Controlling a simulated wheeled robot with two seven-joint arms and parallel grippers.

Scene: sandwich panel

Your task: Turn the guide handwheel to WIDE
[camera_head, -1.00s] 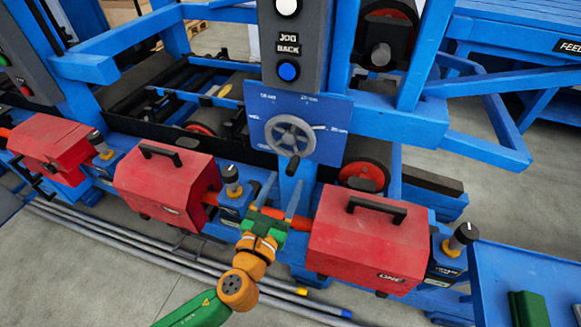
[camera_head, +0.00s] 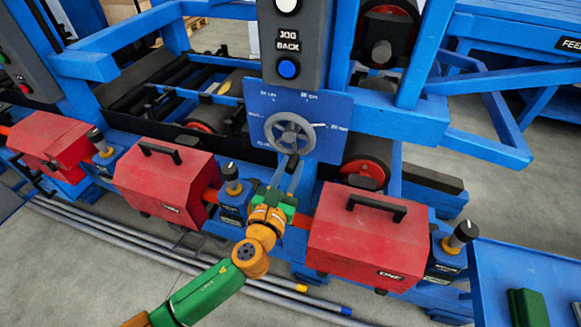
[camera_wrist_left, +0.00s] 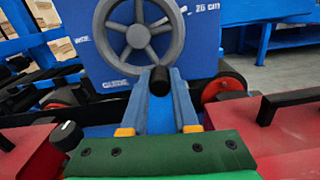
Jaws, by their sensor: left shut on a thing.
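The grey guide handwheel (camera_head: 290,132) sits on a blue panel (camera_head: 328,113) with white scale marks. In the left wrist view the handwheel (camera_wrist_left: 137,32) has its dark crank knob (camera_wrist_left: 159,80) at the bottom, and the panel shows the words WIDE and GUIDE on its left part. My left gripper (camera_head: 288,168) reaches up from below. Its two grey-blue fingers (camera_wrist_left: 159,88) are shut on the knob, one on each side of it. My right gripper is not in view.
Red covers with black handles stand on either side, one at left (camera_head: 165,188) and one at right (camera_head: 368,240). A grey control box (camera_head: 292,50) marked JOG BACK hangs above the handwheel. Black-topped knobs (camera_head: 231,175) stand between the covers. Loose rods lie on the floor.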

